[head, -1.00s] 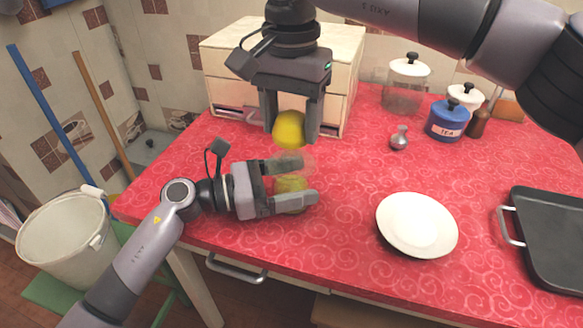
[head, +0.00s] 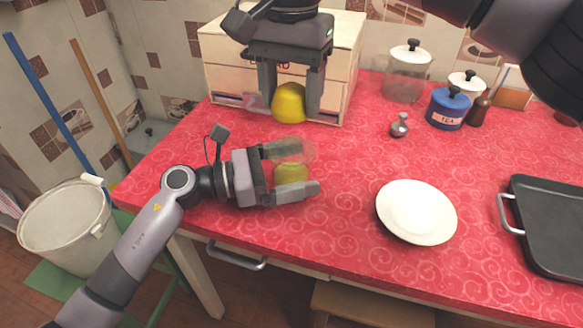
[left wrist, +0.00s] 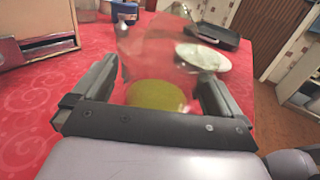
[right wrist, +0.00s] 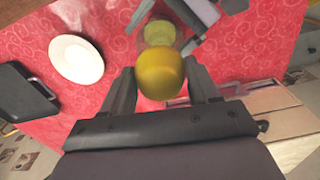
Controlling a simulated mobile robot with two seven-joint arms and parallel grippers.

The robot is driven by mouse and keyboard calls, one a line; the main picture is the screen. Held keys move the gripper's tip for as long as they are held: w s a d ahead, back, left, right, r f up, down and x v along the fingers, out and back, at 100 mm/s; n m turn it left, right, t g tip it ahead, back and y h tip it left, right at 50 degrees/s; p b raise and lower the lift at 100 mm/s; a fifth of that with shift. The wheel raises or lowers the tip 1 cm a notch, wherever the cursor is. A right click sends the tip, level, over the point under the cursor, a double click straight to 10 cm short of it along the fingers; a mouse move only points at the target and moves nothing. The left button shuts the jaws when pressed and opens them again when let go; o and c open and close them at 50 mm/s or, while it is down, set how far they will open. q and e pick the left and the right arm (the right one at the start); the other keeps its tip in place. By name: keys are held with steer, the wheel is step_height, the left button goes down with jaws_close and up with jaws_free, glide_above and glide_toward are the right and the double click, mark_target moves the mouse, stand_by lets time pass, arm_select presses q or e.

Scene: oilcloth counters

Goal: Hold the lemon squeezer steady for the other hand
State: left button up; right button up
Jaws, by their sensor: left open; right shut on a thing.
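The lemon squeezer (head: 291,174) is see-through with a yellow-green lower part and stands on the red counter. It sits between the spread fingers of my left gripper (head: 302,168), which is open around it; I cannot tell whether either finger touches it. In the left wrist view the squeezer (left wrist: 157,95) rises between both fingers, its clear upper part faint. My right gripper (head: 289,106) points down and is shut on a yellow lemon (head: 289,103), behind and above the squeezer. The right wrist view shows the lemon (right wrist: 160,74) partly covering the squeezer (right wrist: 160,33).
A white plate (head: 416,213) lies to the right, with a dark tray (head: 552,235) beyond it. A wooden drawer box (head: 222,72) stands behind. A small metal shaker (head: 399,127), glass jar (head: 406,75) and blue tea tin (head: 448,110) stand at the back right.

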arm_select(q)
steer(key=v, duration=1.2)
steer(key=shift+a, duration=0.1)
arm_select(e)
steer(key=shift+a, duration=0.1)
